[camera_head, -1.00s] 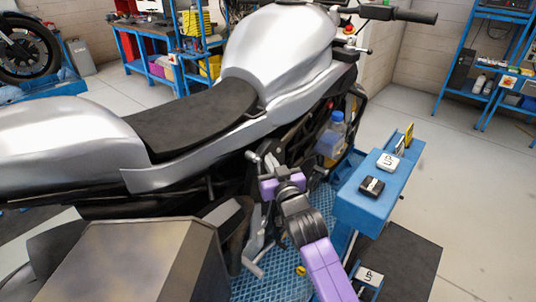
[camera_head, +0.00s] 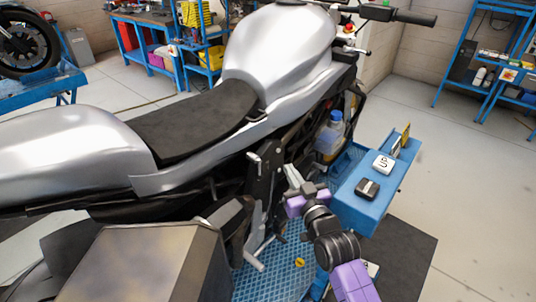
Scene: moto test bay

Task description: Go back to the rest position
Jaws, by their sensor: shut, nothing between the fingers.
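My gripper (camera_head: 290,174) is shut and empty. It is beside the right flank of the motorcycle, in front of the dark frame parts below the tank. My purple and black arm reaches up to it from the lower right. The silver motorcycle (camera_head: 280,45) with its black seat (camera_head: 190,125) fills the left and middle. I cannot tell the exact gap between the gripper and the bike.
A blue grated platform (camera_head: 280,275) lies below. Open floor (camera_head: 470,190) is at right.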

